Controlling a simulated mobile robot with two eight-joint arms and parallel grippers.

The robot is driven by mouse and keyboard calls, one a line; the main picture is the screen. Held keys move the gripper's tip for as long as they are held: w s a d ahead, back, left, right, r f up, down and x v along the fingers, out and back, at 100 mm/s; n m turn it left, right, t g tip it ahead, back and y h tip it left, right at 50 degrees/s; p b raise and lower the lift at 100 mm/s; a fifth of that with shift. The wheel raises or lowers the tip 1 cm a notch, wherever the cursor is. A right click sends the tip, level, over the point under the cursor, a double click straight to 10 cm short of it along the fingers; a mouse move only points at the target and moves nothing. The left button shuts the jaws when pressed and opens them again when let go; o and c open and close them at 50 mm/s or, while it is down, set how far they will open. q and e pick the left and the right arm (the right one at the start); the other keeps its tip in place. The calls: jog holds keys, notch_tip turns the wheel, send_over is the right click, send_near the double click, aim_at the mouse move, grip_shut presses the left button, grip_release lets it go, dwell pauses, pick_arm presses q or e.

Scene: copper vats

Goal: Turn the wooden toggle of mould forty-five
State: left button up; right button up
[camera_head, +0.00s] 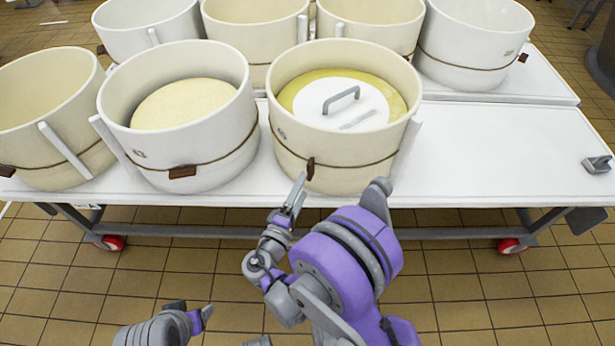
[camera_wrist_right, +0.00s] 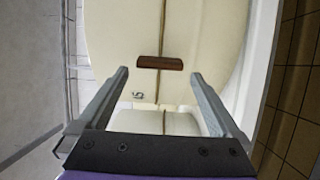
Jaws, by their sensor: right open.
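The cream mould (camera_head: 345,165) with a metal-handled white lid (camera_head: 345,105) inside stands near the table's front edge. Its small number is hard to read. Its brown wooden toggle (camera_head: 310,168) sits on the cord at the front, upright and crosswise to the cord. My right gripper (camera_head: 297,190) is open just in front of and below it. In the right wrist view the toggle (camera_wrist_right: 160,62) lies level across the cord, centred between the spread fingers and a little beyond their tips. My left gripper (camera_head: 190,320) shows partly at the bottom; its jaws are unclear.
A mould marked 42 (camera_head: 190,175), holding a pale cheese, stands close on the left, its toggle (camera_head: 182,172) along its cord. Another mould (camera_head: 45,115) is further left and several stand behind. The white table (camera_head: 500,150) is clear on the right. A metal fitting (camera_head: 598,165) is at its right end.

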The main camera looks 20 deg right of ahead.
jog(key=v, duration=0.4)
jog(key=shift+s+a, duration=0.2)
jog(key=shift+a, duration=0.05)
